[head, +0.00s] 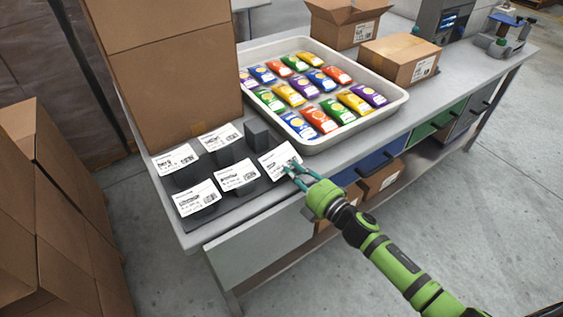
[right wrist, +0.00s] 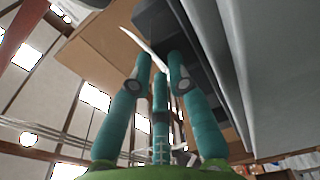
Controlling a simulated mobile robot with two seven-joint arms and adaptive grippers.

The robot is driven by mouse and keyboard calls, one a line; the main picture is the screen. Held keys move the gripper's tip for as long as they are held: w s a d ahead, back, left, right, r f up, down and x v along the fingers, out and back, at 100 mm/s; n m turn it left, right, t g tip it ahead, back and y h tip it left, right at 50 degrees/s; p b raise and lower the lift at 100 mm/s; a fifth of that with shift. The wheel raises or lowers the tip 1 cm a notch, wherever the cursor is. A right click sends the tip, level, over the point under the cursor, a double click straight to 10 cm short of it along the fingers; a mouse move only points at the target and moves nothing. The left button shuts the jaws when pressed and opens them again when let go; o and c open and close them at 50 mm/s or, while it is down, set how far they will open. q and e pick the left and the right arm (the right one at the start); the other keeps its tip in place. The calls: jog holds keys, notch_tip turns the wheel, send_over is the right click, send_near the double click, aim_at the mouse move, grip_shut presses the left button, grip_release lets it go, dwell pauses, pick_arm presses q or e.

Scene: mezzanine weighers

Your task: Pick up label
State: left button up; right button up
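A white printed label (head: 278,162) is at the front right of the dark label stand (head: 232,212). My right gripper (head: 293,168) reaches it from the right, its teal fingers over its right edge. In the right wrist view the label (right wrist: 146,42) is a thin white sheet seen edge-on. It runs between the fingertips (right wrist: 160,66), which are closed in on it. The dark block (right wrist: 167,22) is just beyond. Whether the label still touches its block is unclear. My left gripper is not in view.
Several other labels, such as one (head: 238,175) beside it, lie on dark blocks. A bare block (head: 256,134) is behind. A pale tray (head: 322,146) of colourful packets and a tall carton (head: 178,80) flank the stand. An open box (head: 340,27) and a closed box (head: 397,60) stand further back.

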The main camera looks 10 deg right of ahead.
jog(key=shift+w+a+r, duration=0.15)
jog(key=shift+a+r, duration=0.15)
jog(key=shift+a, duration=0.5)
jog(key=shift+d, duration=0.15)
jog(key=shift+d+f, duration=0.1)
jog(key=shift+d, duration=0.05)
jog(key=shift+c, duration=0.2)
jog(key=shift+d, duration=0.1)
grip_shut()
notch_tip(320, 180, up, 3)
jog(key=shift+f+p, duration=0.15)
jog(key=shift+p, duration=1.1)
pick_arm(q)
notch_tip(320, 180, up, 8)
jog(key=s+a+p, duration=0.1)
jog(key=p, duration=0.5)
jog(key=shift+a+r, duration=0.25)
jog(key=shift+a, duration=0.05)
pick_arm(e)
jog(key=s+d+r, duration=0.2)
jog(key=s, duration=0.4)
jog(key=s+d+r, duration=0.3)
jog(key=s, duration=0.3)
jog(key=shift+s+d, duration=0.35)
jog(key=shift+f, duration=0.1)
